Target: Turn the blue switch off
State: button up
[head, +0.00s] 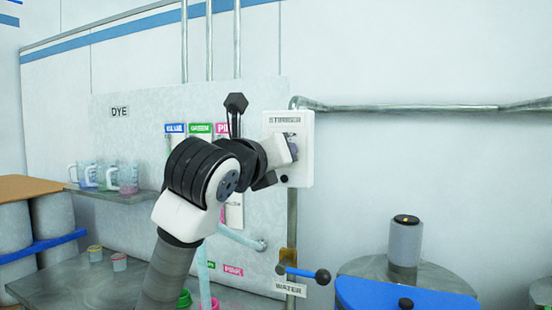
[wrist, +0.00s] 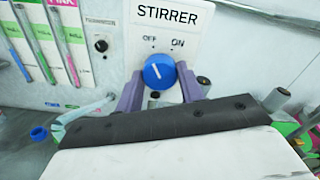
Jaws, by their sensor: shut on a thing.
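The blue switch (wrist: 158,72) is a round knob on the white STIRRER box (wrist: 176,18), below the printed words OFF and ON. Its white pointer line appears to lean up and left, towards the OFF side. My gripper (wrist: 160,82) has its two purple fingers on either side of the knob and is shut on it. In the head view my gripper (head: 293,149) is at the front of the STIRRER box (head: 305,165), and the knob is hidden behind it.
A pipe with a WATER label (head: 289,288) and a blue-handled lever (head: 300,273) is below the box. A shelf with several jugs (head: 128,178) is at left, beside the DYE panel (head: 119,112).

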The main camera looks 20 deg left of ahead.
dwell(0.4)
jog(key=o, duration=1)
jog(key=shift+s, duration=0.1)
jog(key=s+b, duration=0.1)
jog(key=s, duration=0.3)
jog(key=s+b, duration=0.2)
jog(key=s, duration=0.3)
jog(key=s+b, duration=0.1)
jog(key=s, duration=0.3)
jog(key=shift+s+a, duration=0.25)
jog(key=shift+s, duration=0.1)
jog(key=shift+d, duration=0.1)
